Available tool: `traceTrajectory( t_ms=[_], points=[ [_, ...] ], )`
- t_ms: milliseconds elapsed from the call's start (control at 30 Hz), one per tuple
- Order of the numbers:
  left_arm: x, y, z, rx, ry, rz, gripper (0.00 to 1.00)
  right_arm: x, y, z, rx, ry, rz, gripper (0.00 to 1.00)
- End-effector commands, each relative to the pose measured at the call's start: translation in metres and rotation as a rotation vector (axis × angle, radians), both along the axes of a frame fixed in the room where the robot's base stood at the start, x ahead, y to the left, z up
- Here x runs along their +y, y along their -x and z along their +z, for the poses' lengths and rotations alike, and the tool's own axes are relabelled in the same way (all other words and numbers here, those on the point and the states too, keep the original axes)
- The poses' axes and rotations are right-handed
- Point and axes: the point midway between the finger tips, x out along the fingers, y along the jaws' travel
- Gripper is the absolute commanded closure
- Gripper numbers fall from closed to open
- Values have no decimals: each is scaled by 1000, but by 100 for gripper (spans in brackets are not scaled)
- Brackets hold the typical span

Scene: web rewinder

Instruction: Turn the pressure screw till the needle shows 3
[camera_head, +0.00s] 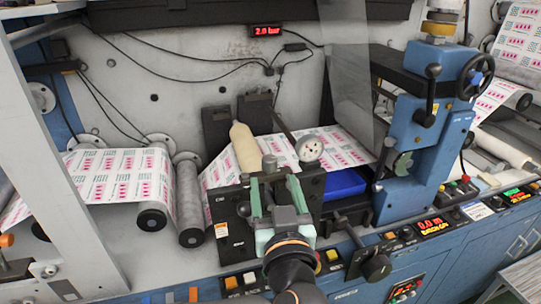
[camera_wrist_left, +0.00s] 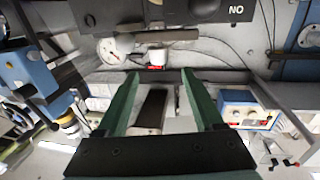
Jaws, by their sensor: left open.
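A white round gauge (camera_head: 309,147) stands on the dark bracket of the machine. It also shows in the left wrist view (camera_wrist_left: 113,49), where its needle is too small to read. A short pale grey knob (camera_head: 269,163), which looks like the pressure screw, stands left of the gauge; it also shows in the left wrist view (camera_wrist_left: 157,55). My left gripper (camera_head: 273,182) is open with nothing held between its green fingers. In the left wrist view its fingertips (camera_wrist_left: 160,74) point toward the knob, which appears just beyond the gap. Contact cannot be told.
A red display (camera_head: 267,31) on the back wall reads 2.0 bar. A blue post (camera_head: 420,140) with black levers and a handwheel stands at the right. Printed web (camera_head: 120,172) and rollers (camera_head: 190,200) lie left. A black lever knob (camera_head: 376,267) is at the front right.

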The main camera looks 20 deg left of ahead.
Motion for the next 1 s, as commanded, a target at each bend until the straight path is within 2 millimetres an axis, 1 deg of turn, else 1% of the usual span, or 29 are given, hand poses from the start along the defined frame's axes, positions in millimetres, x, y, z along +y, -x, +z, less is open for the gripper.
traceTrajectory(
  t_ms=[33,200,400,600,833,867,1000],
  points=[
    [7,-11,4,-1,-6,7,31,0,0,6,0,0,0,100],
    [21,-43,3,1,-6,5,31,0,0,15,0,0,0,100],
    [31,-69,2,0,-3,2,31,0,-1,21,-1,0,0,100],
    [35,-78,0,2,0,0,31,0,-2,23,-4,0,0,100],
    [35,-78,0,2,0,0,31,0,-2,23,-5,0,0,100],
    [35,-78,0,2,0,0,33,0,-2,23,-5,0,0,100],
    [35,-78,0,2,0,0,49,0,-2,23,-5,0,0,100]
  ],
)
